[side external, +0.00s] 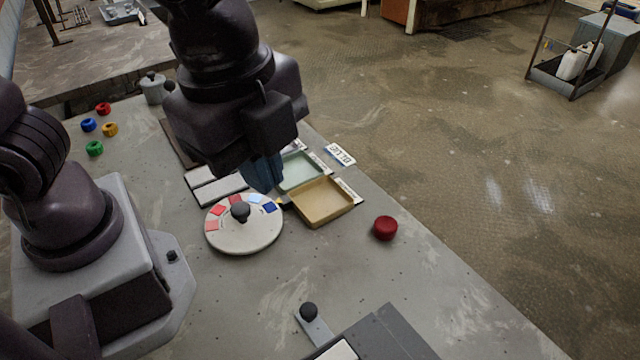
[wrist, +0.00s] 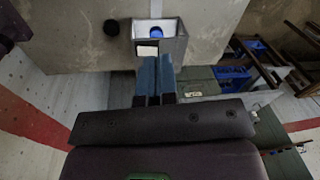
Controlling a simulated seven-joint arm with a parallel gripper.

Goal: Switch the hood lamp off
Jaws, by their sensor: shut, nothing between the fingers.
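I cannot pick out a hood lamp or its switch for certain in either view. My gripper (side external: 264,178) points down in the side view, with its blue fingers together just behind the round white dial (side external: 222,241). The dial has a dark knob and red, white and blue patches. In the wrist view my gripper (wrist: 156,68) has its two blue fingers side by side, with nothing seen between them. Past their tips is a grey open box (wrist: 174,48) with a blue round thing (wrist: 237,46) and a white patch. A black round knob (wrist: 111,27) is left of it.
A tan tray (side external: 322,203) and a pale green tray (side external: 300,172) stand right of the fingers. A red round piece (side external: 385,228) is farther right. A black-knobbed lever (side external: 309,312) is at the front. Several coloured rings (side external: 94,148) lie at left. The table between is mostly clear.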

